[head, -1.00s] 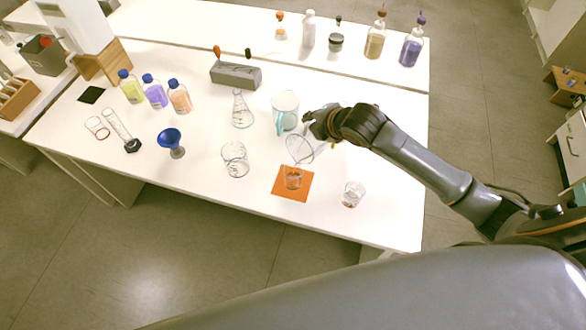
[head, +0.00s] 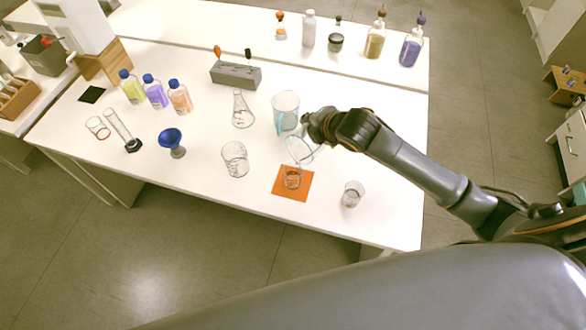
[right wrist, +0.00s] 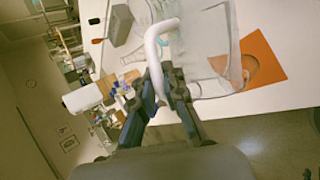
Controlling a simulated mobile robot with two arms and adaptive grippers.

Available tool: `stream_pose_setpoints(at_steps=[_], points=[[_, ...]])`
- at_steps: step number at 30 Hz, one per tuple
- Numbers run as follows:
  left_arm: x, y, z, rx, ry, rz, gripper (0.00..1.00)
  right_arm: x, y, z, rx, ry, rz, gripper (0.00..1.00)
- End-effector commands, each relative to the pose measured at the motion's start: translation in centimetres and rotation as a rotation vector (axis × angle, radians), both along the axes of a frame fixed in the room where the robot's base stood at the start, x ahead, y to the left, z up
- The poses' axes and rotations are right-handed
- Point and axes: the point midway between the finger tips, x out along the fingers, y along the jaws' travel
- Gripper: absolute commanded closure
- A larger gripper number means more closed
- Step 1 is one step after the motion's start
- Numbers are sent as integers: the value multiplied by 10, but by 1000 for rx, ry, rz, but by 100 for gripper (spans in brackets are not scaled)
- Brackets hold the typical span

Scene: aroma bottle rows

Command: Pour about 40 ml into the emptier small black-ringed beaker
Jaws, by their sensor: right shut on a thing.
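My right gripper (head: 318,128) is shut on the handle (right wrist: 158,45) of a clear jug (head: 300,151). The jug is tilted in the head view, its mouth toward the front left, just above and behind a small clear beaker (head: 292,179) on an orange mat (head: 290,196). Another small clear beaker (head: 352,194) stands upright on the bare table to the right. Ring colours and liquid levels are too small to tell. In the right wrist view the jug's clear wall (right wrist: 205,60) shows beside the fingers, with the orange mat (right wrist: 262,62) beyond. My left gripper is not in view.
A larger beaker (head: 235,159), a conical flask (head: 242,112) and a teal-handled pitcher (head: 286,108) stand near the held jug.

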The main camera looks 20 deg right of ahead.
Motion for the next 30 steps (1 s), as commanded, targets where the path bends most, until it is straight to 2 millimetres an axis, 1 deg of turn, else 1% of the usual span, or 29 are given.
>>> stream_pose_setpoints(at_steps=[3, 5, 10, 12, 14, 16, 21, 25, 27, 30], points=[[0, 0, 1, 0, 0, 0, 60, 0, 1, 1, -3, -3, 0, 100], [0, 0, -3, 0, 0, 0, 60, 2, -3, -1, 10, 5, -3, 100], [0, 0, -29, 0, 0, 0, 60, 15, -23, -13, 166, 87, -10, 100], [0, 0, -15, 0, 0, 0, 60, 20, -34, -8, 231, 130, -16, 100], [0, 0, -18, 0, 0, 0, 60, 23, -36, -14, 275, 153, -16, 100], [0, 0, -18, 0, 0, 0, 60, 24, -37, -15, 301, 164, -15, 100], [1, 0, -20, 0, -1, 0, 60, 24, -37, -17, 314, 171, -15, 100], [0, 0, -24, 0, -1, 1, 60, 26, -41, -21, 343, 189, -18, 100], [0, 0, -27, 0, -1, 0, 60, 28, -44, -24, 371, 203, -21, 100], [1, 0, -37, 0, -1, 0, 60, 31, -48, -30, 416, 228, -22, 100]])
